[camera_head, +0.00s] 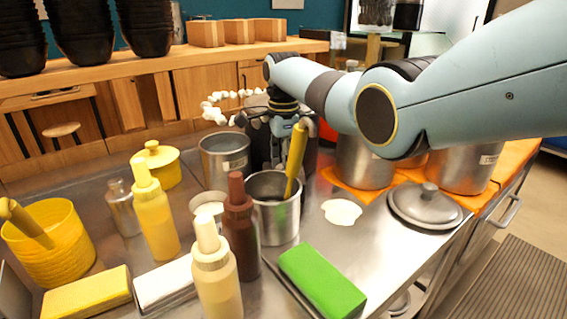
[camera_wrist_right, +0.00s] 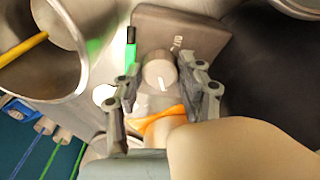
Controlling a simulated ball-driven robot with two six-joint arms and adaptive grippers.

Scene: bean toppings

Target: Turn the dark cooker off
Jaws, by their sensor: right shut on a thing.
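The dark cooker (camera_head: 262,148) stands behind the metal pots in the head view, largely covered by my right arm and gripper. In the right wrist view its dark round body (camera_wrist_right: 275,85) fills the right side. Its brown-grey control panel (camera_wrist_right: 205,35) carries a round grey knob (camera_wrist_right: 158,70) with a pale mark. My right gripper (camera_wrist_right: 158,68) has a finger on each side of the knob and is shut on it. In the head view my right gripper (camera_head: 284,125) shows only partly, behind a yellow handle. My left gripper is not in view.
A steel pot (camera_head: 275,222) with a yellow-handled utensil (camera_head: 296,160) stands in front of the gripper. Sauce bottles, a green block (camera_head: 322,282) and a yellow basket (camera_head: 48,255) crowd the counter front. A grey lid (camera_head: 425,205) lies right, near a white patch (camera_head: 342,212).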

